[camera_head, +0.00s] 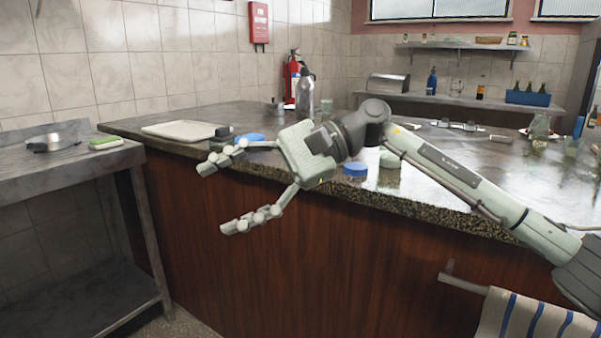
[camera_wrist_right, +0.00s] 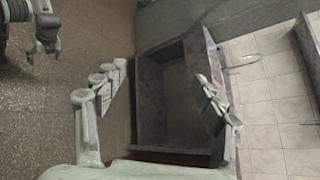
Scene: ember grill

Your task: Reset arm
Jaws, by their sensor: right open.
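My right gripper (camera_head: 222,193) is open and empty in the head view. It hangs in front of the dark wooden counter front, near the stone countertop's edge, with its fingers pointing left. In the right wrist view its two fingers (camera_wrist_right: 165,98) are spread wide with nothing between them. Beyond them are the metal side table and the floor. My left gripper does not show in the head view.
The countertop holds a pale tray (camera_head: 186,131), a blue-lidded container (camera_head: 355,169) and a metal bottle (camera_head: 305,92). A steel side table (camera_head: 60,178) stands left, with a green sponge (camera_head: 105,143). A striped towel (camera_head: 535,318) hangs from a rail at lower right. Space left of the gripper is free.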

